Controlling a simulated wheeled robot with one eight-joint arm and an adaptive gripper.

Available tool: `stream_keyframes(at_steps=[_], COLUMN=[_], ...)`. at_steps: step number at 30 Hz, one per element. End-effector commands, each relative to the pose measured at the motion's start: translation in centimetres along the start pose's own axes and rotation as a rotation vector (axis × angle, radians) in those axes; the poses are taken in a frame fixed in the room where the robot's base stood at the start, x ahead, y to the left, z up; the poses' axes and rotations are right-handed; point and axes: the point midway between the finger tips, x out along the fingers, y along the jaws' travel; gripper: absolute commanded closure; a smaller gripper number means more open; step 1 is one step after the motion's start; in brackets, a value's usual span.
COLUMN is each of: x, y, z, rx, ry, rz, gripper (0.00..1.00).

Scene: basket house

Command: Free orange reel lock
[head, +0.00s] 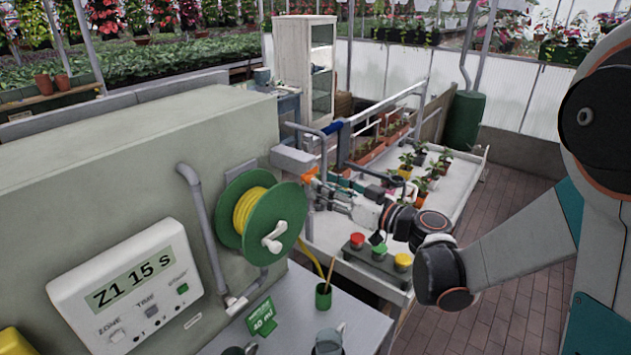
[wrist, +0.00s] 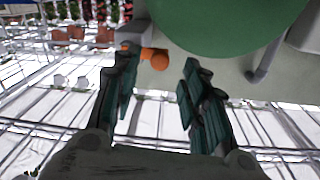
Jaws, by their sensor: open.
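The green hose reel (head: 276,212) with a coiled yellow hose (head: 246,211) is mounted on the grey-green wall, and a white crank handle (head: 273,238) sits at its hub. The orange reel lock (head: 309,176) shows at the reel's upper right edge. In the wrist view the orange lock (wrist: 155,57) has a round knob and lies just beyond my fingertips, below the green reel disc (wrist: 210,20). My gripper (wrist: 157,75) is open, with its two teal fingers apart and nothing between them. In the head view my gripper (head: 325,190) is close to the lock; whether they touch is unclear.
A white control box (head: 125,285) and a grey pipe (head: 200,220) are on the wall left of the reel. A counter (head: 300,300) below holds a green cup (head: 323,296) and a sign (head: 262,317).

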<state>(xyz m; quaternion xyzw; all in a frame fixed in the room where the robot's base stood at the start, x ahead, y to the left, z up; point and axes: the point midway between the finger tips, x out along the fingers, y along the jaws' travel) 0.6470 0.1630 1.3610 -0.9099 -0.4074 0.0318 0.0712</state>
Motion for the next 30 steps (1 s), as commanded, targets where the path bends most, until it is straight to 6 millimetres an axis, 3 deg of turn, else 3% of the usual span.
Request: stream_keyframes(at_steps=[3, 9, 20, 25, 30], x=[2.0, 3.8, 4.2, 4.1, 4.1], y=[-0.1, 0.0, 0.0, 0.0, 0.0], z=[0.0, 0.0, 0.0, 0.0, 0.0], rx=[0.000, 0.000, 0.000, 0.000, 0.001], ry=[-0.001, 0.000, 0.000, 0.000, 0.000], rz=[-0.002, 0.000, 0.001, 0.001, 0.001], gripper=[0.60, 0.60, 0.60, 0.98, 1.00])
